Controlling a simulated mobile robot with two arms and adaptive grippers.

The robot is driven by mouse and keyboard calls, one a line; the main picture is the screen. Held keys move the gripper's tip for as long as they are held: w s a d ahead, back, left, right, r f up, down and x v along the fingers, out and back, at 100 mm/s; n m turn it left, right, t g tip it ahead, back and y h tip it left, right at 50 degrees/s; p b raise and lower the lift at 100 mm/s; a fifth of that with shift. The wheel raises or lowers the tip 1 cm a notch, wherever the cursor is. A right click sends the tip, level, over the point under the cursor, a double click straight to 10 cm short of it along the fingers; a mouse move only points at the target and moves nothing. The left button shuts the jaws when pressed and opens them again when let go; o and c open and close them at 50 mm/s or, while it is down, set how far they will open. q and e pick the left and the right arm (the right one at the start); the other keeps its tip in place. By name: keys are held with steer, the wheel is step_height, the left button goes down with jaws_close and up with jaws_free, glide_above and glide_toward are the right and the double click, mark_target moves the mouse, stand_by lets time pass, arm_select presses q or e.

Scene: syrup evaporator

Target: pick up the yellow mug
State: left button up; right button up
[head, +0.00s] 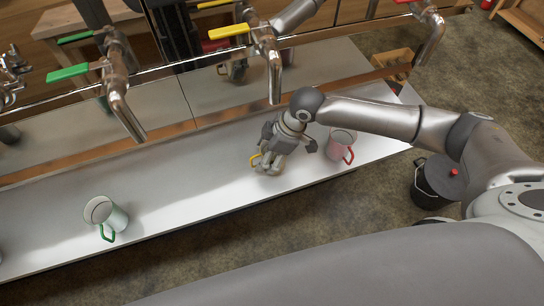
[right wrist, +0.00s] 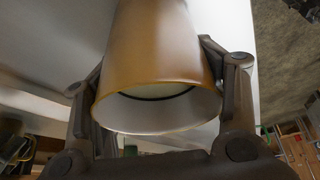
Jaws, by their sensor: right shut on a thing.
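The yellow mug (head: 254,161) is mostly hidden behind my right gripper (head: 273,158) in the head view; its yellow handle shows at the left of the fingers. In the right wrist view the mug (right wrist: 160,55) fills the upper middle, its round rim toward the camera. My right gripper's fingers (right wrist: 147,72) close on the mug's two sides. The mug is at the metal shelf (head: 185,195); I cannot tell if it touches it. My left gripper is not in view.
A pink mug with a red handle (head: 341,146) stands close to the right of my gripper. Metal taps (head: 273,72) hang above. A black lidded pot (head: 436,184) is beyond the shelf's right end.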

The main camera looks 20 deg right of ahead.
steer(key=shift+r, duration=0.25)
